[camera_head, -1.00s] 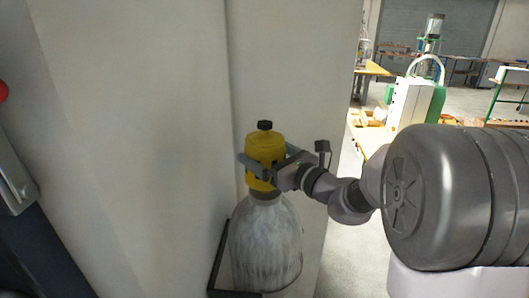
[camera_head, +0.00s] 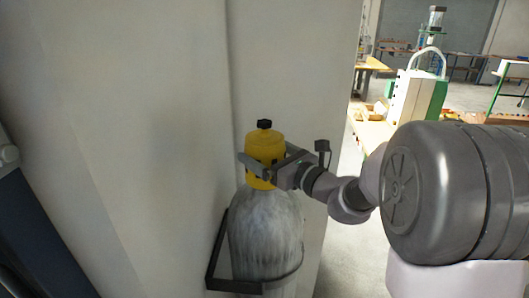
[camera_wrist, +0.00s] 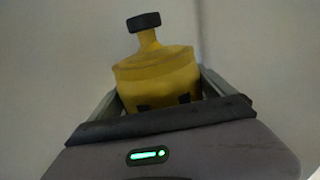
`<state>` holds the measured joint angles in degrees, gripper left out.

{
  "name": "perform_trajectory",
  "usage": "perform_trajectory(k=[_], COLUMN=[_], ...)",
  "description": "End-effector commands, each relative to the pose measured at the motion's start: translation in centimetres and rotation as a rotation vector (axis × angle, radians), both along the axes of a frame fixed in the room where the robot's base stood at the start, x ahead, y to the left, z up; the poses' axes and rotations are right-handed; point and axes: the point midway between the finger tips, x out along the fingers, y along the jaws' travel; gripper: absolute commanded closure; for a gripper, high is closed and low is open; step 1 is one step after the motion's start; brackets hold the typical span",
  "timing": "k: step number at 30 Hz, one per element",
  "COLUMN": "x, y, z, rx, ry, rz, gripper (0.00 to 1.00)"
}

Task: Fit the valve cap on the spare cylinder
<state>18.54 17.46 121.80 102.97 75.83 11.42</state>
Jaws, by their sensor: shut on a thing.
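The yellow valve cap (camera_head: 264,148) with a black knob on top is between the fingers of my gripper (camera_head: 257,168), which is shut on it. The cap is upright over the top of the grey-white spare cylinder (camera_head: 265,235). No gap shows between the cap's lower edge and the cylinder in the head view, but I cannot tell whether it is seated. In the wrist view the cap (camera_wrist: 158,75) stands between both fingers, and the cylinder is hidden there.
The cylinder stands in a black bracket (camera_head: 213,262) in a corner of pale walls (camera_head: 150,130). Workbenches (camera_head: 372,66) and a green and white machine (camera_head: 415,95) stand behind at the right. Some floor shows at the right.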

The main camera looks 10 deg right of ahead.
Motion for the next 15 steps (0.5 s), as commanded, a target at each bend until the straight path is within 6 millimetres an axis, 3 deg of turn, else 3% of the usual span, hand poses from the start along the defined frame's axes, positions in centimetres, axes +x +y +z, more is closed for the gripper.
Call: perform_trajectory(k=[15], x=[0.01], y=[-0.01], z=[-0.60], rx=[0.000], ry=[-0.001], rz=[0.000], gripper=[0.66])
